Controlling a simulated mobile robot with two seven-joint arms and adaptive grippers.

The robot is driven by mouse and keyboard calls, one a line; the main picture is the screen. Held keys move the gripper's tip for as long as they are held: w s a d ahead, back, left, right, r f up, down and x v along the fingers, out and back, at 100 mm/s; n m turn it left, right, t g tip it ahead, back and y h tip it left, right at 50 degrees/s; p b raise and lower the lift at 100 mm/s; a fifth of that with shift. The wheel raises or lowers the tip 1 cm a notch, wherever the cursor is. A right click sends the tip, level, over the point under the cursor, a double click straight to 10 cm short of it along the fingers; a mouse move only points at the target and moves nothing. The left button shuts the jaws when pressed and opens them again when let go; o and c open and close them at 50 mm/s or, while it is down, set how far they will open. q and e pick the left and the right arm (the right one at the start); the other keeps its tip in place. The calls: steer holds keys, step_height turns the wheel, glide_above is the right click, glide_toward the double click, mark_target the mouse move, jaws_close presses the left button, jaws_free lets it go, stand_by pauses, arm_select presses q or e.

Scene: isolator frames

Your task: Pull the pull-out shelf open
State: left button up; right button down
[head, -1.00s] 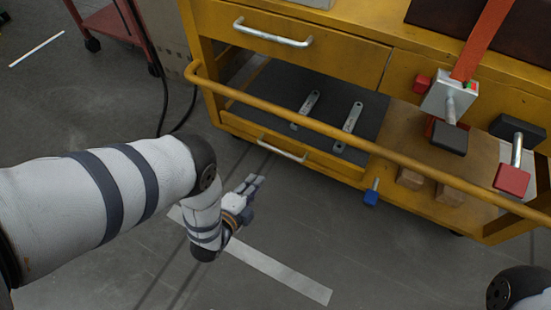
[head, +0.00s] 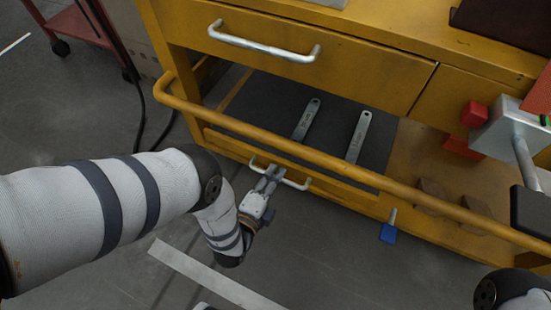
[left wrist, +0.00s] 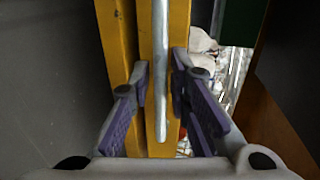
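The pull-out shelf is the low yellow shelf (head: 340,197) of the cart in the head view, with a dark mat (head: 275,95) behind its front edge. Its pale metal bar handle (head: 297,184) is on the front face and also shows in the left wrist view (left wrist: 160,70). My left gripper (head: 271,176) is at the left part of this handle. In the left wrist view its two purple-padded fingers (left wrist: 160,90) stand open, one on each side of the bar, with gaps between. The shelf looks pushed in. My right gripper is out of view; only part of my right arm shows.
A yellow rail (head: 330,158) runs across the cart front, above the handle. An upper drawer has its own handle (head: 262,42). Two wrenches (head: 358,136) lie on the mat. A blue-ended lever (head: 388,232) hangs at the right.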

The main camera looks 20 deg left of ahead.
arm_select(q)
steer(key=shift+w+f, duration=0.1)
steer(key=shift+w, duration=0.3)
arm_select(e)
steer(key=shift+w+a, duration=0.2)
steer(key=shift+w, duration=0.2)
arm_select(q)
steer(key=shift+c, duration=0.2)
jaws_close()
steer(key=shift+s, duration=0.1)
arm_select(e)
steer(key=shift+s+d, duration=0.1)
